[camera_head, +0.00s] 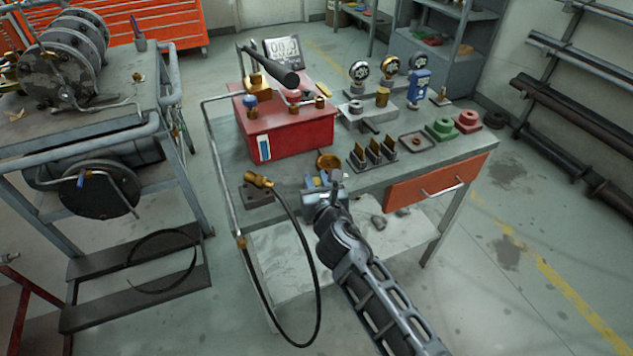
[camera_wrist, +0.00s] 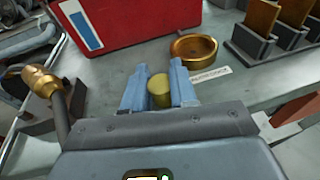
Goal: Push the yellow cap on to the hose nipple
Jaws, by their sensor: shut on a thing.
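My gripper (camera_head: 320,180) is above the front edge of the bench. In the wrist view its two blue fingers (camera_wrist: 159,88) are shut on a small yellow cylindrical cap (camera_wrist: 159,90), whose round end shows between them. In the head view the cap is too hidden to make out. The brass hose nipple (camera_head: 258,180) is at the end of a black hose, above a dark block on the bench, left of my gripper. It also shows at the left of the wrist view (camera_wrist: 44,84). Cap and nipple are apart.
A red box (camera_head: 290,130) stands behind the nipple. A shallow brass cup (camera_wrist: 194,50) and slotted holders with brown plates (camera_head: 372,153) are beyond and right of my gripper. The hose (camera_head: 314,270) loops down in front of the bench. A grey rail runs along the bench's left side.

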